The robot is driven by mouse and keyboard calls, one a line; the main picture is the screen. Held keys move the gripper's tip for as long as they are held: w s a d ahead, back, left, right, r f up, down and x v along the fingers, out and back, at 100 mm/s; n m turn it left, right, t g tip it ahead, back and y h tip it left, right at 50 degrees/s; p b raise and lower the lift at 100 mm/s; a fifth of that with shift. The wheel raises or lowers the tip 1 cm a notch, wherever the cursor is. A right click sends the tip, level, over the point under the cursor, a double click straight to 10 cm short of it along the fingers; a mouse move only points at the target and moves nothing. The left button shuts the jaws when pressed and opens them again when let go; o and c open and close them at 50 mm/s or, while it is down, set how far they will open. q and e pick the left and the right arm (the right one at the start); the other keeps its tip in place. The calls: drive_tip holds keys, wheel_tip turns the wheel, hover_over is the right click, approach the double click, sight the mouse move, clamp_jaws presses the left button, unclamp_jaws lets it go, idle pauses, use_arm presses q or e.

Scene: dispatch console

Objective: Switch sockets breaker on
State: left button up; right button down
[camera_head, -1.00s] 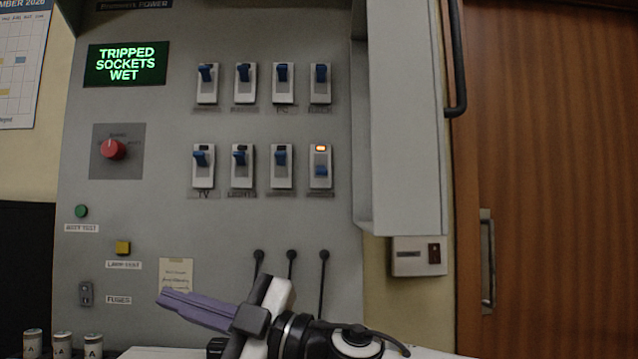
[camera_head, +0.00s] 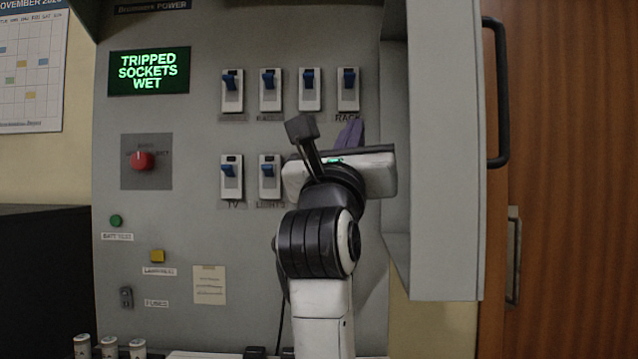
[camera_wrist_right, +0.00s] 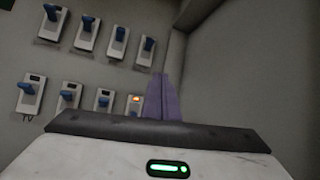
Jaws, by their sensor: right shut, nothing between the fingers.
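A panel (camera_head: 205,130) holds two rows of white breakers with blue levers. The breaker with a lit orange lamp (camera_wrist_right: 134,100) is at the right end of the lower row in the right wrist view. Its blue lever is low and partly covered; its label is hidden. In the head view my right arm hides it. The display (camera_head: 149,71) reads "TRIPPED SOCKETS WET". My right gripper (camera_head: 350,132) is in front of the panel, its purple fingers shut and empty. In the right wrist view the fingers (camera_wrist_right: 162,97) are just right of the lit breaker; contact cannot be told.
An open grey cabinet door (camera_head: 445,150) stands out at the right of the panel. A red knob (camera_head: 143,160), a green button (camera_head: 116,221) and a yellow button (camera_head: 157,256) are on the left. Several cylindrical fuses (camera_head: 109,347) stand at the bottom left.

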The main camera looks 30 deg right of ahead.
use_arm(q)
drive_tip(key=s+d+f+m+g+b, duration=0.1)
drive_tip(key=s+d+f, duration=0.4)
drive_tip(key=d, duration=0.1)
drive_tip(key=shift+s+d+h, duration=0.15)
drive_tip(key=shift+h, duration=0.15)
use_arm(e)
drive_tip(key=w+d+f+n+y, duration=0.1)
drive_tip(key=w+f+y, duration=0.1)
drive_tip(key=f, duration=0.4)
drive_tip(key=w+d+f+n+y, duration=0.1)
drive_tip(key=w+f+y, duration=0.1)
drive_tip(key=f+y, duration=0.3)
drive_tip(key=shift+w+d+f, duration=0.15)
drive_tip(key=shift+w+f, duration=0.2)
drive_tip(key=shift+f, duration=0.25)
use_arm(q)
drive_tip(key=shift+r+p, duration=0.55)
drive_tip(key=shift+p, duration=0.25)
use_arm(e)
drive_tip(key=x, duration=1)
use_arm(q)
drive_tip(key=shift+r, duration=0.15)
use_arm(e)
drive_tip(key=shift+d, duration=0.1)
